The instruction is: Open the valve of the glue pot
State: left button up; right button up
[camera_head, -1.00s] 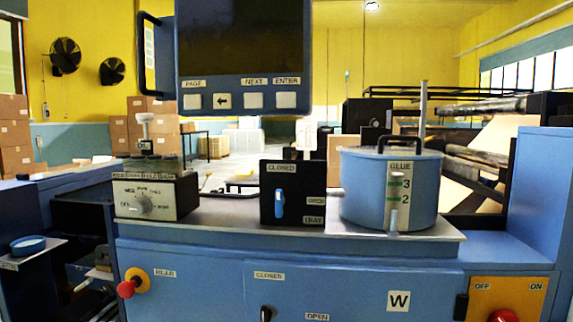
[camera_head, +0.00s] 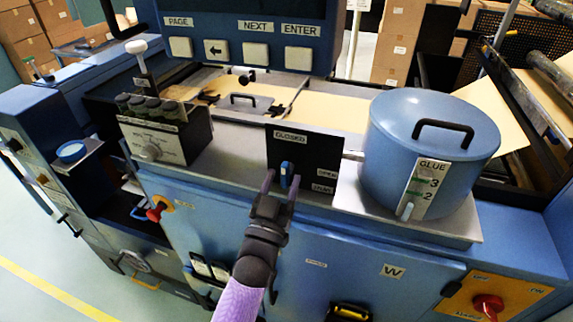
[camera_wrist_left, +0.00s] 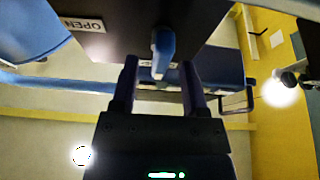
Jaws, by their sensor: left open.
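The glue pot (camera_head: 425,140) is a blue lidded drum with a black handle and a GLUE level strip, on the right of the machine top. Left of it stands the black valve panel (camera_head: 310,152), with CLOSED at its top left and more labels at its right edge. Its blue valve lever (camera_head: 287,172) stands upright. My left gripper (camera_head: 281,183) is open in front of the panel, fingers on either side of the lever. In the left wrist view, the lever (camera_wrist_left: 162,50) lies between and just beyond the fingertips (camera_wrist_left: 160,68), with visible gaps. My right gripper is not in view.
A control box with a dial (camera_head: 165,140) stands left of the panel. The screen console (camera_head: 245,35) hangs above and behind. A pipe joins panel and pot. A red knob (camera_head: 487,305) is at the lower right, and the floor is free at left.

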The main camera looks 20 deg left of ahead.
pick_arm(q)
jog(key=shift+x, duration=1.1)
grip_shut()
jog(key=shift+m, duration=0.3)
jog(key=m+h, duration=0.2)
jog(key=m, duration=0.1)
jog(key=m+g+h, duration=0.1)
jog(key=m, duration=0.2)
jog(key=shift+d+m+h+p, duration=0.1)
jog(key=shift+m+h+p, duration=0.2)
jog(key=shift+h+p, duration=0.1)
jog(key=m+g+h, duration=0.1)
jog(key=m, duration=0.2)
jog(key=m+h+p, duration=0.1)
jog(key=m, duration=0.2)
jog(key=shift+d+f+g, duration=0.1)
jog(key=shift+g, duration=0.3)
jog(key=m+g+p, duration=0.1)
jog(key=m, duration=0.1)
jog(key=m+h, duration=0.1)
jog(key=m, duration=0.2)
jog(key=shift+f+g+p, duration=0.1)
jog(key=shift+g+p, duration=0.3)
jog(key=shift+f+m+g+p, duration=0.2)
jog(key=shift+m+g+p, duration=0.65)
jog(key=shift+m, duration=1.25)
jog(key=shift+d, duration=0.1)
